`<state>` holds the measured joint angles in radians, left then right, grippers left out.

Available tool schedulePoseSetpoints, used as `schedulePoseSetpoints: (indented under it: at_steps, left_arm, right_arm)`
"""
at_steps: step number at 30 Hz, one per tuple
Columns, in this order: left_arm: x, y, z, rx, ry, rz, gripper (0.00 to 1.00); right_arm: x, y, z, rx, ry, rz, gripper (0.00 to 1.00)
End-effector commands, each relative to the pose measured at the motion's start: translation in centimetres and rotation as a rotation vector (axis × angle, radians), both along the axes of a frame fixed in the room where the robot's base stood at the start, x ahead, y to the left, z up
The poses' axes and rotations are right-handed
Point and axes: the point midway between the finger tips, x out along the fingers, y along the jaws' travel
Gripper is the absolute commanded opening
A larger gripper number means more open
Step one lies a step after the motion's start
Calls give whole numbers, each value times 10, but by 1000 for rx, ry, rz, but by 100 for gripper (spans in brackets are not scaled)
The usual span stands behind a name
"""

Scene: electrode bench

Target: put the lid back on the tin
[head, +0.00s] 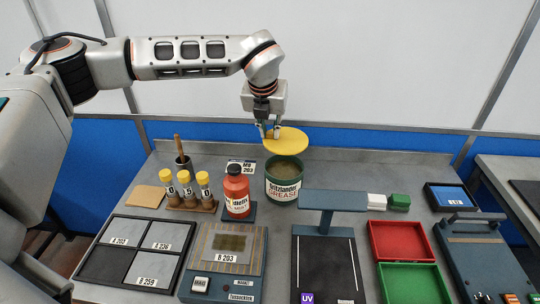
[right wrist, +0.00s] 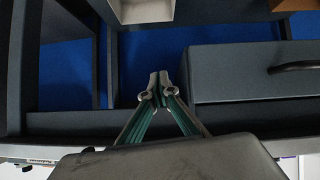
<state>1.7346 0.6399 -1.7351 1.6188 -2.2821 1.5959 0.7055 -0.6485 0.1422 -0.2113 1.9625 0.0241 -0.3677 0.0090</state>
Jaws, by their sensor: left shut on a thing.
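The yellow round lid (head: 288,141) is in my left gripper (head: 269,131), which is shut on its left edge. The lid is held roughly level above the tin, with a gap between them. The green grease tin (head: 283,187) stands upright and open towards the back of the bench, its dark inside showing. My right gripper (right wrist: 159,88) shows in the right wrist view with its fingertips together and nothing between them. It is not in the head view.
A red bottle (head: 237,188) stands just left of the tin. Several yellow-capped vials (head: 186,187) stand further left. A dark T-shaped stand (head: 330,203) is at the front right of the tin. A red tray (head: 402,241) and a green tray (head: 414,284) lie right.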

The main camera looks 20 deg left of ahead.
Motion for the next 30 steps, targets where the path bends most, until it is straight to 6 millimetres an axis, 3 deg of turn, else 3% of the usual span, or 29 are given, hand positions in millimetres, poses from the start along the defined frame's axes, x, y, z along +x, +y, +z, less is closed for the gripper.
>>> schedulePoseSetpoints:
  at_steps: [3, 6, 14, 21, 30]
  left_arm:
    - [-1, 0, -27, 1, 4, -1, 0]
    - [0, 0, -40, 0, 1, 0, 0]
    - [0, 0, -58, 1, 1, 0, 0]
    - [0, 0, -90, 0, 1, 0, 0]
    - [0, 0, -93, 0, -1, 0, 0]
  right_arm:
    - [0, 0, 4, 0, 0, 0, 0]
    - [0, 0, 5, 0, 0, 0, 0]
    - [0, 1, 6, 2, 0, -1, 0]
    - [0, 1, 10, 3, 0, -1, 0]
    - [0, 2, 9, 4, 0, -1, 0]
